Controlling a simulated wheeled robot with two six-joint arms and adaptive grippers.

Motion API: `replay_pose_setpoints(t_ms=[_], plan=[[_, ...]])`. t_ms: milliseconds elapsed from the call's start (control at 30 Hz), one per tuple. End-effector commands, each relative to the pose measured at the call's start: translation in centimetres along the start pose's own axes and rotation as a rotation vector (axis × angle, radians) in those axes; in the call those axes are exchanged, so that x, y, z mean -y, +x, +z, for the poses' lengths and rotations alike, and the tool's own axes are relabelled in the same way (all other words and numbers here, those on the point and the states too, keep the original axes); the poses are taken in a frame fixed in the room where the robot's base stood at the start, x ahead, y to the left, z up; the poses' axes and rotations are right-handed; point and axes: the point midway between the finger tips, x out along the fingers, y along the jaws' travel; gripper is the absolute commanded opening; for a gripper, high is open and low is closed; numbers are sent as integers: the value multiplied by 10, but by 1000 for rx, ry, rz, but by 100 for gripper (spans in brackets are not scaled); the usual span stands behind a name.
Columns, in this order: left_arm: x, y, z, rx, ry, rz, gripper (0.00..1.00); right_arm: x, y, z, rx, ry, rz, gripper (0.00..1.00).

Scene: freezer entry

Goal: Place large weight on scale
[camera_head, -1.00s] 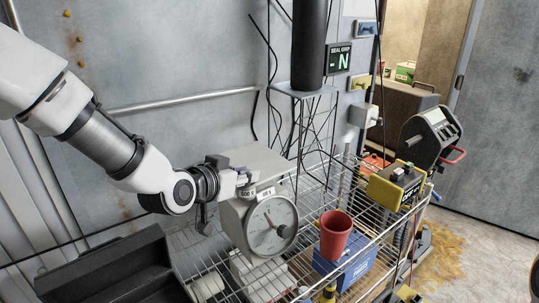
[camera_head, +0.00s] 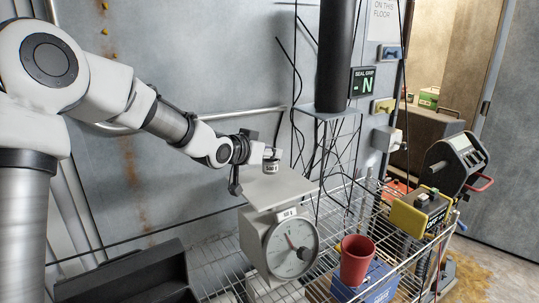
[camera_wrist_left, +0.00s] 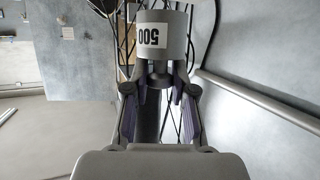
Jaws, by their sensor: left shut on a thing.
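A small grey cylindrical weight (camera_head: 271,168), with a white label, is gripped in my left gripper (camera_head: 266,156). In the left wrist view the weight (camera_wrist_left: 163,45) shows the label "500", upside down, between the fingertips. The grey scale (camera_head: 256,232) has a round dial on its front and a flat square top plate (camera_head: 285,190). The weight appears over the back part of that plate. I cannot tell whether it touches the plate or hangs just above it. My right gripper is not in view.
The scale stands on a wire rack (camera_head: 217,272). A red cup (camera_head: 357,259) and a blue box (camera_head: 375,282) are to its right, with a yellow-black device (camera_head: 420,212) farther right. A dark tray (camera_head: 130,276) is at the lower left. A dark pipe (camera_head: 334,55) rises behind.

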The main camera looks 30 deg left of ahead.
Motion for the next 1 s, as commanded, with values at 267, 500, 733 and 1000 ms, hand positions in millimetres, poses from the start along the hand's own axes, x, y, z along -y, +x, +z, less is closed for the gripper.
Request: replay_pose_setpoints(t_ms=[267,500,733,1000], plan=[[7,21,21,2,0,2,0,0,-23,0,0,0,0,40],[8,25,29,-4,1,0,0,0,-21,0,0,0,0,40],[7,26,33,-1,1,1,46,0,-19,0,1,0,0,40],[7,26,33,-1,1,1,50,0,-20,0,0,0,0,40]])
